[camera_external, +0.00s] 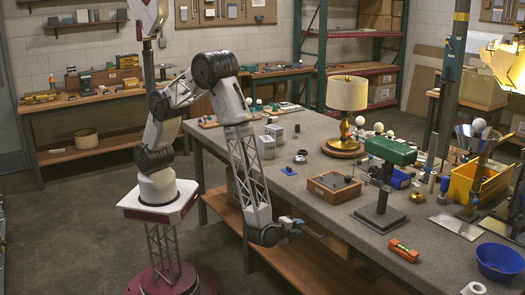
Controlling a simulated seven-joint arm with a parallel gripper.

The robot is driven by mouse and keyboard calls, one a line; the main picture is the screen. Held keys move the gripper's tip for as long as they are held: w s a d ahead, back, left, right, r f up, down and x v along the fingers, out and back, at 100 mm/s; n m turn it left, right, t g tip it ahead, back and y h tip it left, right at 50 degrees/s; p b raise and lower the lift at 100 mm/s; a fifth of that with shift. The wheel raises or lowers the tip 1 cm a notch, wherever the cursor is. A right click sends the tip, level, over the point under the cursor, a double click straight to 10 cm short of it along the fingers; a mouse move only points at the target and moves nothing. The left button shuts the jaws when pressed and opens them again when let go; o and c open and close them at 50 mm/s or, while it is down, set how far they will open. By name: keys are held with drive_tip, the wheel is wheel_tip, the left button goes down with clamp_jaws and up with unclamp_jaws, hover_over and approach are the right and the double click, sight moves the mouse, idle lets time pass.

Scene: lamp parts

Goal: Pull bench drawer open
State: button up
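The grey-topped workbench (330,218) runs from the middle to the right of the view. A wooden strip that looks like the bench drawer front (329,241) shows just below the bench's front edge. Too little of it shows to tell how far it is open, and I cannot make out a handle. My gripper (294,227) is at the end of the lowered arm, close to the left end of this strip. Its fingers are small and partly blurred. I cannot tell whether they touch the drawer or are closed.
A wooden lower shelf (285,247) lies under the bench. Floor to the left is clear.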

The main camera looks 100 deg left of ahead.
sight(312, 232)
drive_tip(key=shift+w+d+f+m+t, duration=0.1)
drive_tip(key=shift+d+f+m+t, duration=0.05)
drive_tip(key=shift+d+f, duration=0.4)
drive_tip(key=shift+w+d+f+m+t, duration=0.15)
drive_tip(key=shift+d+f, duration=0.15)
drive_tip(key=shift+f, duration=0.3)
drive_tip(key=shift+x, duration=3.85)
drive_tip(key=shift+f, duration=0.1)
clamp_jaws()
